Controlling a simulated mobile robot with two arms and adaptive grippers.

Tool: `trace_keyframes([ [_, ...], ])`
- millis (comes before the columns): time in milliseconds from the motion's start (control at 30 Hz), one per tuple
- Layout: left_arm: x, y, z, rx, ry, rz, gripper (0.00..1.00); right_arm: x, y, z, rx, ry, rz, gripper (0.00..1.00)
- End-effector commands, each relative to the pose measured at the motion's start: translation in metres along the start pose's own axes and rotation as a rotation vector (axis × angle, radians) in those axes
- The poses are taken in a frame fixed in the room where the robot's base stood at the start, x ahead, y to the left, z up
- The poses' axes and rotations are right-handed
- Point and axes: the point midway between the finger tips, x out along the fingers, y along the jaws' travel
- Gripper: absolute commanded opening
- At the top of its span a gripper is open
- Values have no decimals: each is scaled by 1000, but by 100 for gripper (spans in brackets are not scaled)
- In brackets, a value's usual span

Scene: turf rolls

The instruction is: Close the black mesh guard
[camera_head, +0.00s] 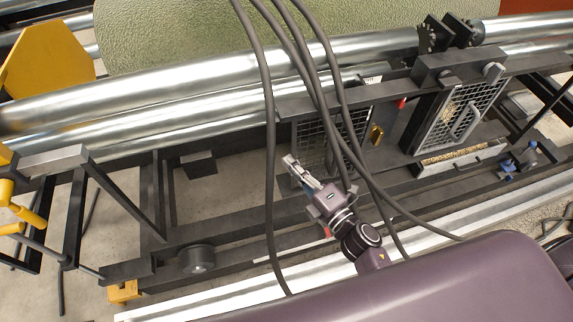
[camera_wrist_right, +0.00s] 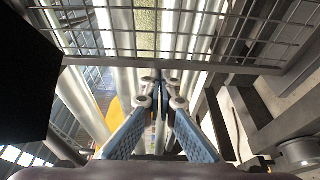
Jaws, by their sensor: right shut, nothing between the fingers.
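A black mesh guard (camera_head: 313,137) hangs under the dark beam in the middle of the head view, partly hidden behind hanging cables. In the right wrist view its mesh and lower frame bar (camera_wrist_right: 170,66) cross the upper part of the picture. My right gripper (camera_head: 289,160) is at the lower left of this guard in the head view. In the right wrist view its blue fingers (camera_wrist_right: 160,77) meet near the lower bar, shut and empty. I cannot tell whether they touch the guard. My left gripper is not in view.
A second mesh panel (camera_head: 484,98) with a grey handle stands open-looking to the right. Thick dark cables (camera_head: 269,130) hang in front of the frame. Steel rollers (camera_head: 190,80) run behind, below a green turf roll (camera_head: 200,30). A yellow plate (camera_head: 45,55) is at left.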

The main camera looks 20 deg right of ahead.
Motion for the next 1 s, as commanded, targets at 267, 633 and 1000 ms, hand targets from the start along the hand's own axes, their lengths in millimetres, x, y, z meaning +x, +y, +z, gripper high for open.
trace_keyframes([
  [267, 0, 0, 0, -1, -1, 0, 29, 0, 0, 0, 0, 0, 0, 0],
  [633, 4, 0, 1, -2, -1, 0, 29, -18, -1, 54, -7, -3, -3, 0],
  [1000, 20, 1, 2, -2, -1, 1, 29, -53, -2, 154, -7, -5, -2, 0],
])
